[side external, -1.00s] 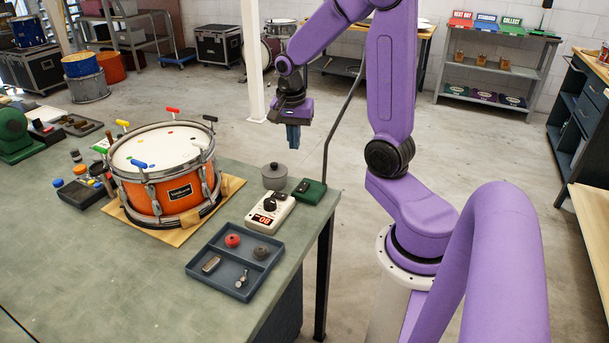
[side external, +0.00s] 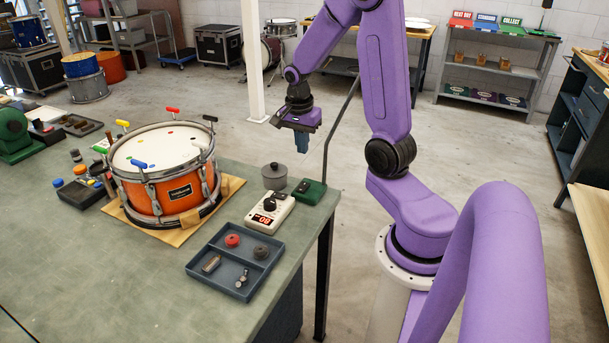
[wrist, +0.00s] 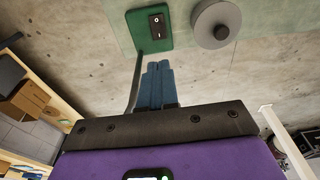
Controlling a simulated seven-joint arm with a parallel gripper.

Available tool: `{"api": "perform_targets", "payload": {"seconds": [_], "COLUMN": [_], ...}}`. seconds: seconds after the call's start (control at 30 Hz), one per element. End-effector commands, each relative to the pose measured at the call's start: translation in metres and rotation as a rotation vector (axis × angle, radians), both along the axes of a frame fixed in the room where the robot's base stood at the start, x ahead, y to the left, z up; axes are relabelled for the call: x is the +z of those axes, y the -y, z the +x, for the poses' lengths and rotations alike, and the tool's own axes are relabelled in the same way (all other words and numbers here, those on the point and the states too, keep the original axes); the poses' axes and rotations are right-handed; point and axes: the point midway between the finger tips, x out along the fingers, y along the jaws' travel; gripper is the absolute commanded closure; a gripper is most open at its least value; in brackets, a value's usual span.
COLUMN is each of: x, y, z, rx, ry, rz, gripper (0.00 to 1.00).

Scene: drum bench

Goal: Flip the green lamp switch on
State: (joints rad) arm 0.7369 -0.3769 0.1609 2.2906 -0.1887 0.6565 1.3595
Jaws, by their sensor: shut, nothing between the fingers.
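The green lamp switch (side external: 309,191) is a small green box with a black rocker at the right edge of the bench, where a thin dark lamp post rises beside it. In the wrist view the switch (wrist: 150,28) is at top centre, its black rocker (wrist: 157,25) marked in white. I cannot tell which way the rocker is tipped. My gripper (side external: 302,145) is shut and empty, in the air above the switch and apart from it. In the wrist view its blue fingers (wrist: 158,68) are together, pointing towards the switch.
A grey round canister (side external: 275,177) stands just left of the switch. A white device with a knob and red display (side external: 268,212) is in front. A dark tray (side external: 191,266) holds small parts. An orange drum (side external: 170,195) stands farther left. The lamp post (side external: 338,125) is close beside my gripper.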

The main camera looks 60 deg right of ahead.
Motion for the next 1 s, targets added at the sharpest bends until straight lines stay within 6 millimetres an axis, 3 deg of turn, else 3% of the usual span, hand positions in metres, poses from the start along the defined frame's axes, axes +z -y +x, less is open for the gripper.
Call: {"api": "perform_targets", "payload": {"seconds": [0.2,0.6,1.0], "x": [-0.036,-0.091,-0.110], "y": [0.004,0.011,0.013], "z": [-0.001,-0.001,0.000], "rx": [0.001,0.001,0.001], "ry": [-0.005,-0.003,0.001], "rz": [0.002,0.002,0.000], "gripper": [1.00,1.00,1.00]}}
